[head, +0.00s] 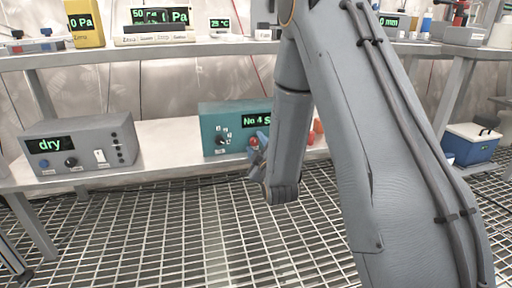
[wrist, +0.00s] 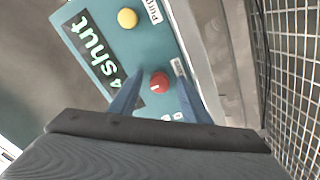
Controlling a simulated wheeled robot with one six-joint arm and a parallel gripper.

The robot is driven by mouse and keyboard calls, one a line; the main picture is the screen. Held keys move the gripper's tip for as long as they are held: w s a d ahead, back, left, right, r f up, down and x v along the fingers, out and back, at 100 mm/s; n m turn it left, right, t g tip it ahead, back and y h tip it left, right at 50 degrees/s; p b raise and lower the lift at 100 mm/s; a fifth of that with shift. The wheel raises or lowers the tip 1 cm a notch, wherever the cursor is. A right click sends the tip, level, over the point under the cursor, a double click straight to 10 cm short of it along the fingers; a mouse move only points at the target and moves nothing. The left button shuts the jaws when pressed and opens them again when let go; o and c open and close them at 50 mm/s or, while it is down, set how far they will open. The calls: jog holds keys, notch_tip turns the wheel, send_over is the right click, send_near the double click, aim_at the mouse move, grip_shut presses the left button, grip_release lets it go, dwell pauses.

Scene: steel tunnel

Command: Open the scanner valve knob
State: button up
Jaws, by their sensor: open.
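The scanner is a teal box (head: 212,127) on the lower shelf, with a dark display reading "No 4 S…" in the head view. In the wrist view the teal panel (wrist: 165,50) shows the display (wrist: 97,45) with "shut" in green. A round red knob (wrist: 159,82) with a small pale mark sits below the display's end; the red knob also shows in the head view (head: 254,142). My gripper (wrist: 160,77) is open, its blue fingers on either side of the red knob. I cannot tell whether they touch it. The gripper (head: 260,146) partly hides the box's front in the head view.
A yellow button (wrist: 127,18) is on the same panel. A grey box reading "dry" (head: 85,146) stands left on the lower shelf (head: 165,135). The upper shelf (head: 170,48) with instruments runs above. A blue cooler (head: 470,145) is at right. The grated floor (head: 190,230) is clear in front.

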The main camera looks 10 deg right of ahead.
jog(key=shift+c, duration=0.4)
jog(key=c, duration=1)
jog(key=shift+o, duration=0.2)
jog(key=shift+m+p, duration=0.3)
jog(key=shift+p, duration=0.05)
jog(key=m+p, duration=0.3)
jog(key=shift+s+m, duration=0.1)
jog(key=shift+m, duration=0.2)
jog(key=m+p, duration=0.3)
jog(key=m, duration=0.1)
jog(key=shift+a+m+p, duration=0.1)
jog(key=shift+m+p, duration=0.2)
jog(key=m+p, duration=0.3)
jog(key=m, duration=0.1)
jog(key=shift+m, duration=0.3)
jog(key=shift+a+f+m+p, duration=0.1)
jog(key=shift+m+p, duration=1.55)
jog(key=shift+m, duration=0.55)
